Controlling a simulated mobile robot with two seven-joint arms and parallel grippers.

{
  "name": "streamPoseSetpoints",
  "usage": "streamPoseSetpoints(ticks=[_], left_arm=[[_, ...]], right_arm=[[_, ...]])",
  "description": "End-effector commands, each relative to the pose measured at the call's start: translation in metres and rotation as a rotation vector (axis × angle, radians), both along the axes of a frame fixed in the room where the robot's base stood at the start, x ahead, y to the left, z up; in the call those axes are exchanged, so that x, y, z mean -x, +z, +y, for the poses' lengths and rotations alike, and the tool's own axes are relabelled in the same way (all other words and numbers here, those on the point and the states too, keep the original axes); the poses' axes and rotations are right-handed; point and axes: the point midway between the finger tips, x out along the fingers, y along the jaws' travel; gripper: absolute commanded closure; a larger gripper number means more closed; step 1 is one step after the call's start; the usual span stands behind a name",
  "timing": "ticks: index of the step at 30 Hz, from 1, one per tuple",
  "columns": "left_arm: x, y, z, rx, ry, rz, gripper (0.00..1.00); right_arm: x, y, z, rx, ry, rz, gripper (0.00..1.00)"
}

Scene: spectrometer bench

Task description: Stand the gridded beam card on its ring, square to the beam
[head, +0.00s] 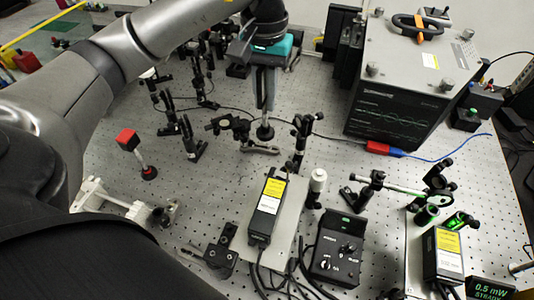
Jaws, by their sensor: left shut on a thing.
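My left arm reaches in from the upper left, and its dark wrist ends at the top middle. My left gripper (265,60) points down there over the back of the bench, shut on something. A pale grey upright piece (264,90) shows just below the wrist; it seems to be the gridded beam card, but I cannot make out a grid. A dark round base (264,131) shows directly below it; I cannot tell whether it is the ring or whether the two touch. My right gripper is not in view.
Several black optics mounts (190,139) stand left of the gripper. A red block on a post (127,139) is further left. A large instrument with a screen (408,85) fills the right rear. A laser box (267,208) and a control box (338,247) stand in front, with cables.

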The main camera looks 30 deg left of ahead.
Motion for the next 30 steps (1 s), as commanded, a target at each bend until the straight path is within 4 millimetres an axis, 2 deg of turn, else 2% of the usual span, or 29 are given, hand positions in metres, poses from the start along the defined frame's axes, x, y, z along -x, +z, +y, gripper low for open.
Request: streamPoseSetpoints(ticks=[1, 6, 12, 20, 27, 30], left_arm=[[0.002, -0.014, 0.001, -0.002, 0.0, 0.007, 1.0], [0.001, -0.06, 0.0, 0.0, 0.001, 0.004, 1.0], [0.001, -0.099, 0.0, -0.001, 0.001, 0.0, 1.0], [0.0, -0.118, 0.0, 0.0, 0.001, 0.0, 1.0], [0.0, -0.152, 0.0, 0.0, 0.002, 0.0, 1.0], [0.0, -0.153, 0.0, -0.001, 0.001, -0.004, 1.0]], right_arm=[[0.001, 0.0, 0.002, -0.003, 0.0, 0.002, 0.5], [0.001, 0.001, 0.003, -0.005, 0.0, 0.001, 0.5], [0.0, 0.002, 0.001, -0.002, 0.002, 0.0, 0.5], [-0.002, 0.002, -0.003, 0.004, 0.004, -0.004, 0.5], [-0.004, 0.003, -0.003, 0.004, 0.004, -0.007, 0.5], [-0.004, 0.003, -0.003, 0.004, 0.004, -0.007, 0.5]])
